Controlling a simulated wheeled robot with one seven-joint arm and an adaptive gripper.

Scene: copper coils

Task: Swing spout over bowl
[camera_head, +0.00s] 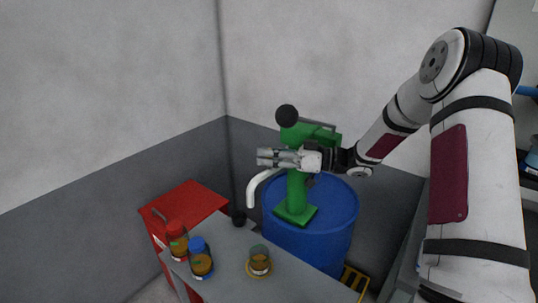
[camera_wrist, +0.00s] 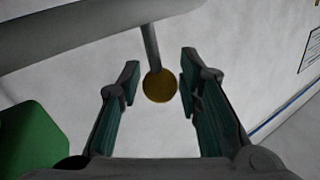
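My gripper (camera_head: 262,157) is level with the pump's upper body, just above the spout. In the wrist view my gripper (camera_wrist: 160,85) is open. A yellow-brown round knob (camera_wrist: 159,86) on a thin grey rod shows between its fingertips, close to the right one; I cannot tell if they touch. The grey spout tube (camera_wrist: 90,30) crosses the top. A small greenish bowl-like vessel (camera_head: 259,258) with brown contents stands on the table.
The blue barrel (camera_head: 335,225) stands behind the grey table (camera_head: 222,240). Jars with a red lid (camera_head: 177,238) and a blue lid (camera_head: 200,258) stand on its left. A red cabinet (camera_head: 190,203) is further left. A black ball (camera_head: 287,115) tops the pump.

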